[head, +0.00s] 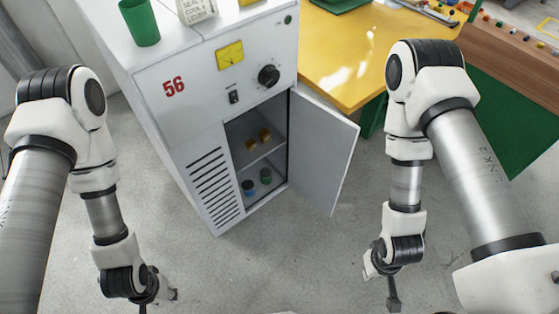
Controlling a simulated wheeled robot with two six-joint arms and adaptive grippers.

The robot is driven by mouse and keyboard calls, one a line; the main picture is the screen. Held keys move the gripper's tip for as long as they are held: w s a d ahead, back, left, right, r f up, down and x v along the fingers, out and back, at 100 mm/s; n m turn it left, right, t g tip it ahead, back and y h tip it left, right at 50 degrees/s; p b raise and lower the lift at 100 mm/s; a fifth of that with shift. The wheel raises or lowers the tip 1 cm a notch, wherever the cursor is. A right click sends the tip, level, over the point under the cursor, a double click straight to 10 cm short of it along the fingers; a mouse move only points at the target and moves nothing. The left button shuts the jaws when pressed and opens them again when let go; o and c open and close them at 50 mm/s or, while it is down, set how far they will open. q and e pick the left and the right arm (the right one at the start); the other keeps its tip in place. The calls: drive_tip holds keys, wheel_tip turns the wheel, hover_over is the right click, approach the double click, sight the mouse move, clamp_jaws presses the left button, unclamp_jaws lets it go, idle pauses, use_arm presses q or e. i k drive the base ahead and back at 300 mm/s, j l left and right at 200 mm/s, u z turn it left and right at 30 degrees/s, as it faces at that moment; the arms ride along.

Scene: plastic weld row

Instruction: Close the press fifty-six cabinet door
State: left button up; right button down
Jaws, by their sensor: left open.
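The white press cabinet (190,125) with a red number 56 stands at the upper middle. Its door (322,150) is hinged on the right side of the opening and stands wide open, swung out to the right. Inside, small brown pieces (258,138) sit on a shelf and two small containers, one blue and one dark green (266,176), sit at the bottom. My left gripper (158,298) is low at the left, open and apart from the cabinet. My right gripper (388,282) hangs low at the right, below and right of the door, touching nothing; its finger opening is unclear.
A green cup (139,22) and a white labelled block (196,9) stand on the cabinet top. A yellow table (345,55) is behind the door, beside a brown-edged bench (505,70) with a green panel. The grey floor (270,265) in front is clear.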

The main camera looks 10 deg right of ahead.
sight(323, 141)
drive_tip(key=i+l+u, duration=0.1)
drive_tip(key=l+u, duration=0.3)
drive_tip(key=i+l+u, duration=0.1)
drive_tip(key=u, duration=0.35)
drive_tip(key=l+u, duration=0.8)
drive_tip(key=k+l+u, duration=0.1)
drive_tip(key=u, duration=0.35)
drive_tip(key=k+l, duration=0.05)
drive_tip(key=l, duration=0.05)
